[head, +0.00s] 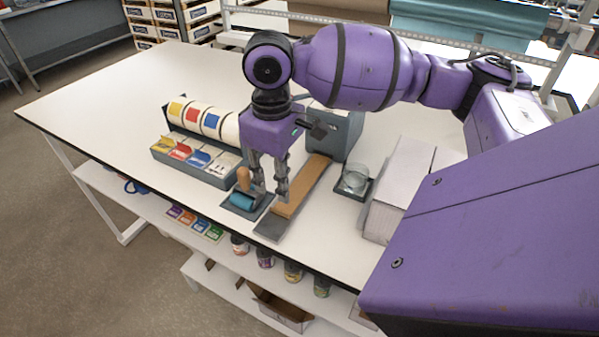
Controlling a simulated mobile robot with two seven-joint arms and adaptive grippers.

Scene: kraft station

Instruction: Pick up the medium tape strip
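A brown kraft tape strip (305,188) lies along a narrow grey board in front of the grey dispenser (345,134). I cannot tell from this view whether it is the medium one, and no other brown strip shows. My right gripper (270,198) points down at the strip's left side, its fingers apart with nothing seen between them. The right finger overlaps the strip's near left edge in the picture. I cannot tell whether the fingertips touch the strip or the board. My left gripper is not in view.
A blue roller with a wooden handle (243,180) rests on a dark tray just left of the gripper. A rack of colored rolls (210,122) and a label tray (190,165) stand further left. The table's left is clear.

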